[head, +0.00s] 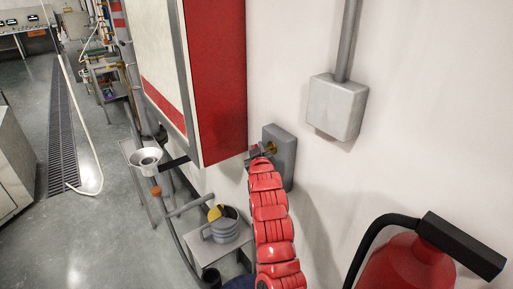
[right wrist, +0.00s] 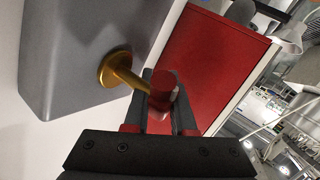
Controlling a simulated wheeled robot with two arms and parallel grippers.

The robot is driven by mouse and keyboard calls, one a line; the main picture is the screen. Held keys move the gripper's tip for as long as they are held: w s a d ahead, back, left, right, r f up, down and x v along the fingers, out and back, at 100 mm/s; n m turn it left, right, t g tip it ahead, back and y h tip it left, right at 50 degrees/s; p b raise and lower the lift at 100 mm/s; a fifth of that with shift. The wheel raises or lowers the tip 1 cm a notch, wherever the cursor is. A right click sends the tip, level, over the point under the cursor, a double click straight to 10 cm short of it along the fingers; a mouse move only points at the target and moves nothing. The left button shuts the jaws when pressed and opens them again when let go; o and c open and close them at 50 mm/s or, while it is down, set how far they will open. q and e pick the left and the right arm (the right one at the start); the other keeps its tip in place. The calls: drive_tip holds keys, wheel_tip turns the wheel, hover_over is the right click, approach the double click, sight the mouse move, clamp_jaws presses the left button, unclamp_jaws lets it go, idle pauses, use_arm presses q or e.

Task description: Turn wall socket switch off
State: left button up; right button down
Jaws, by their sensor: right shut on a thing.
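The wall socket switch is a grey box (head: 281,158) on the white wall, just right of a red cabinet. In the right wrist view the box (right wrist: 75,60) fills the upper left. A gold lever (right wrist: 122,72) sticks out from its face and ends in a red knob (right wrist: 163,82). My right gripper (head: 257,152) is at the box's face, at the end of my red arm. In the right wrist view its fingers (right wrist: 160,108) are shut on the lever at the red knob. The fingers partly hide the knob. My left gripper is not in view.
The red and white cabinet (head: 220,80) stands close left of the switch. A pale conduit box (head: 337,106) is on the wall at upper right. A fire extinguisher (head: 408,265) is at lower right. A small table (head: 222,248) with a watering can (head: 221,226) stands below left.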

drive_tip(key=n+g+b, duration=0.1)
drive_tip(key=g, duration=0.1)
drive_tip(key=f+g+h+b, duration=0.1)
drive_tip(key=g, duration=0.1)
drive_tip(key=n+g+h+b, duration=0.1)
drive_tip(key=b, duration=0.1)
drive_tip(key=shift+s+d+f+n+g, duration=0.15)
drive_tip(key=shift+s+f+n+g, duration=0.15)
drive_tip(key=shift+f+g, duration=0.1)
drive_tip(key=shift+s+d+f+n+g+h+b, duration=0.1)
drive_tip(key=shift+n+g+h+b, duration=0.1)
drive_tip(key=shift+g+h+b, duration=0.25)
drive_tip(key=shift+s+d+f+n+g+h+b, duration=0.15)
drive_tip(key=shift+n+g+b, duration=0.1)
drive_tip(key=shift+g, duration=0.3)
drive_tip(key=c, duration=1)
unclamp_jaws()
drive_tip(key=shift+r, duration=0.1)
